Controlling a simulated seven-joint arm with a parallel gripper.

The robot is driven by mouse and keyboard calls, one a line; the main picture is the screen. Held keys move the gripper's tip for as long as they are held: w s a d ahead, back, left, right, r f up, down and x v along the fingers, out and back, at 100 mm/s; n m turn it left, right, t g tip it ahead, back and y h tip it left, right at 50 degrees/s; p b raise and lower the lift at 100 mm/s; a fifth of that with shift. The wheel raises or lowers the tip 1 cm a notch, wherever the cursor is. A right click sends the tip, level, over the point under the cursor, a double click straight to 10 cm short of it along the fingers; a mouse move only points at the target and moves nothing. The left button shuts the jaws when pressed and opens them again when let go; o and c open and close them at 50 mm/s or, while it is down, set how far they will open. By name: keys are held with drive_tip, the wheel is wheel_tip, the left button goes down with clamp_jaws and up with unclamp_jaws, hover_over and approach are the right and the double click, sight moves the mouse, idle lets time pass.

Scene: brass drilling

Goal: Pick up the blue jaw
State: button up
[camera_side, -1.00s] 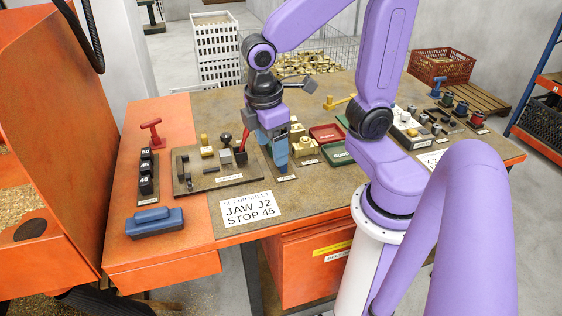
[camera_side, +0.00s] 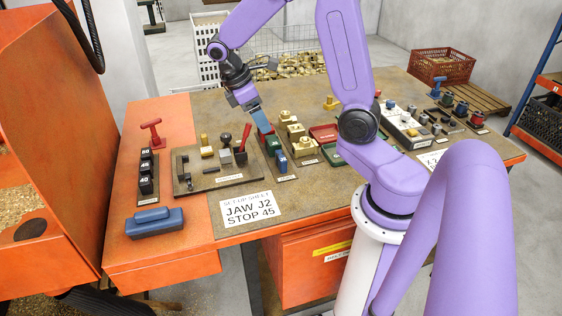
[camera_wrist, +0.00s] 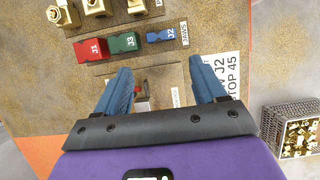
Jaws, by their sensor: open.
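The blue jaw, marked J2 (camera_wrist: 167,35), lies at the right end of a row on a board labelled JAWS in the wrist view. The green jaw J3 (camera_wrist: 123,43) is in the middle and the red jaw J1 (camera_wrist: 90,49) is at the left. In the side view the blue jaw (camera_side: 281,162) is at the near end of the row, with the green jaw (camera_side: 272,145) behind it. My gripper (camera_wrist: 161,78) is open and empty, with two blue fingers. In the side view my gripper (camera_side: 264,128) is tilted above the row's far end, apart from the blue jaw.
A fixture plate (camera_side: 205,182) with a red lever stands left of the jaws. Brass parts (camera_side: 297,132) stand to their right, beside red and green trays (camera_side: 325,132). A setup sheet (camera_side: 248,210) reads JAW J2, STOP 45. Stop blocks (camera_side: 146,172) stand at left.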

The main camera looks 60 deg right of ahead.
sight(280, 156)
drive_tip(key=x, duration=1.5)
drive_tip(key=shift+a, duration=0.2)
drive_tip(key=c, duration=0.8)
